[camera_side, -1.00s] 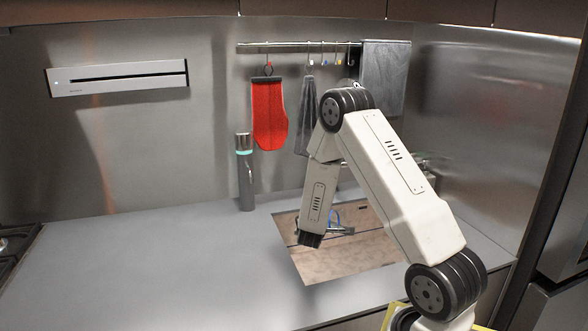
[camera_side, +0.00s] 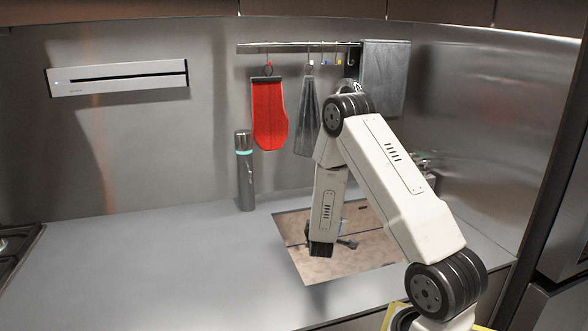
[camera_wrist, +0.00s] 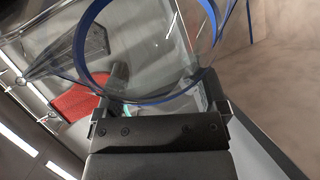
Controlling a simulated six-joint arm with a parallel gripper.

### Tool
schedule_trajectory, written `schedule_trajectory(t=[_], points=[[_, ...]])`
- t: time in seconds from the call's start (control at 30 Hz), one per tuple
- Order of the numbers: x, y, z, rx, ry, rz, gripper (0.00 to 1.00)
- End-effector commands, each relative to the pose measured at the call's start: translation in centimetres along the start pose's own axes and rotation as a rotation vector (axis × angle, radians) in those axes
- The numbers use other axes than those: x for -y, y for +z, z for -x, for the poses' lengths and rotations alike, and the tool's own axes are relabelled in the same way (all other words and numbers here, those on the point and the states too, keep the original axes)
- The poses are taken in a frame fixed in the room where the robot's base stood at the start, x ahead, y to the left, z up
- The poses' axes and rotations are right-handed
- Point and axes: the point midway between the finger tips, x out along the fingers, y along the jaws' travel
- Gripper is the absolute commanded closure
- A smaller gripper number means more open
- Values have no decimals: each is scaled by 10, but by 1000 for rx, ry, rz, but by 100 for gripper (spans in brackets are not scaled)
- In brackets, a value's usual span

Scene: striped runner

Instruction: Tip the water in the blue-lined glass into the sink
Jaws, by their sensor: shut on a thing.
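The blue-lined glass (camera_wrist: 150,100) fills the top of the wrist view, its clear wall and blue rings close to the camera. My gripper (camera_wrist: 160,108) is shut on it, one finger at each side. In the side view my gripper (camera_side: 346,242) is mostly behind my white wrist link, over the sink, and the glass is largely hidden there. The wrist view is strongly rolled against the room. I cannot tell the water level, or whether any is flowing out. The sink (camera_side: 300,262) is a rectangular opening with a brownish floor in the grey counter.
A dark bottle with a teal band (camera_side: 244,170) stands behind the sink, left of it. A red mitt (camera_side: 268,112) and grey cloths (camera_side: 308,118) hang from a wall rail (camera_side: 290,46). The counter (camera_side: 150,265) left of the sink is clear.

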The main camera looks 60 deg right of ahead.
Motion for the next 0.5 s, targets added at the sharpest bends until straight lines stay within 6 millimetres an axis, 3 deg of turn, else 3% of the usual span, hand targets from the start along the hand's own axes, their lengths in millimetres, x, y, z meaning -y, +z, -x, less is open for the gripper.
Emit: schedule_trajectory(t=[0.5], points=[[-3,-9,-3,81,-91,235,88]])
